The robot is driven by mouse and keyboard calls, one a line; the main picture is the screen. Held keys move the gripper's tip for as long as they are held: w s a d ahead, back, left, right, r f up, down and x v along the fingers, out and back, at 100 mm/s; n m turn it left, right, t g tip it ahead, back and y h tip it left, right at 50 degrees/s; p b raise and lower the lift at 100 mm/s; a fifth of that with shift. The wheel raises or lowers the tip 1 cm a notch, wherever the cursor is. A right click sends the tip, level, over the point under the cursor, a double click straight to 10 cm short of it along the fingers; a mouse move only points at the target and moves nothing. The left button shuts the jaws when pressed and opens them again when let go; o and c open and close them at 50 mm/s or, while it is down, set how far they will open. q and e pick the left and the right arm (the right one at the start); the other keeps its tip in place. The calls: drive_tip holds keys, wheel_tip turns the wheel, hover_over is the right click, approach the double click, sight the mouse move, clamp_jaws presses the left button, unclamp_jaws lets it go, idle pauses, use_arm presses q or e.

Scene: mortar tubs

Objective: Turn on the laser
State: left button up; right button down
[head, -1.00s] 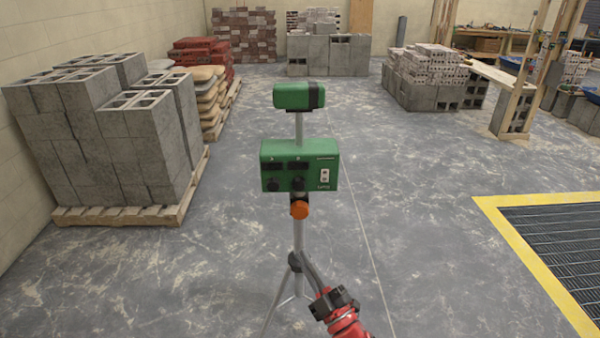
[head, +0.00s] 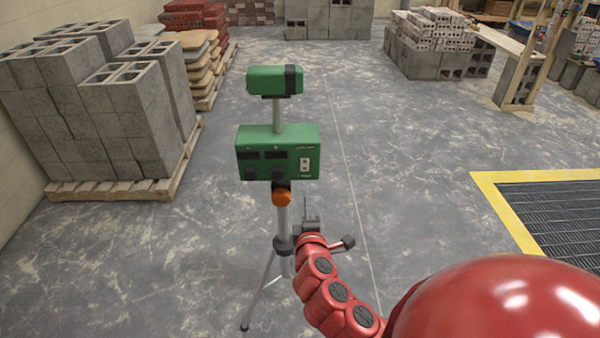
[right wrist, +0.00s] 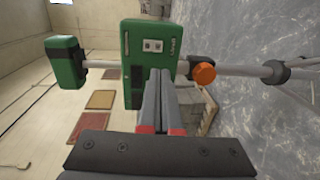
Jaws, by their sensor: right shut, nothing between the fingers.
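The laser is a green unit with a green head (head: 274,80) on a post above a green control box (head: 278,152), on a grey tripod. A white switch (head: 305,164) sits on the right of the box's front, and dark knobs sit at its lower left. The switch also shows in the right wrist view (right wrist: 152,45). My right gripper (head: 307,218) is below and in front of the box, partly hidden by my red wrist. In the right wrist view its fingers (right wrist: 160,74) are shut and empty, pointing at the box beside the switch; contact cannot be told. My left gripper is out of view.
An orange knob (head: 282,198) is on the pole under the box. Concrete blocks on a pallet (head: 110,190) stand at the left. A yellow-edged floor grate (head: 505,205) lies at the right. The floor around the tripod is mostly clear.

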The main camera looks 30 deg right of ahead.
drive_tip(key=shift+w, duration=0.1)
drive_tip(key=p, duration=0.2)
approach(305, 170)
drive_tip(key=x, duration=0.6)
drive_tip(key=shift+w+d, duration=0.15)
drive_tip(key=shift+w, duration=0.25)
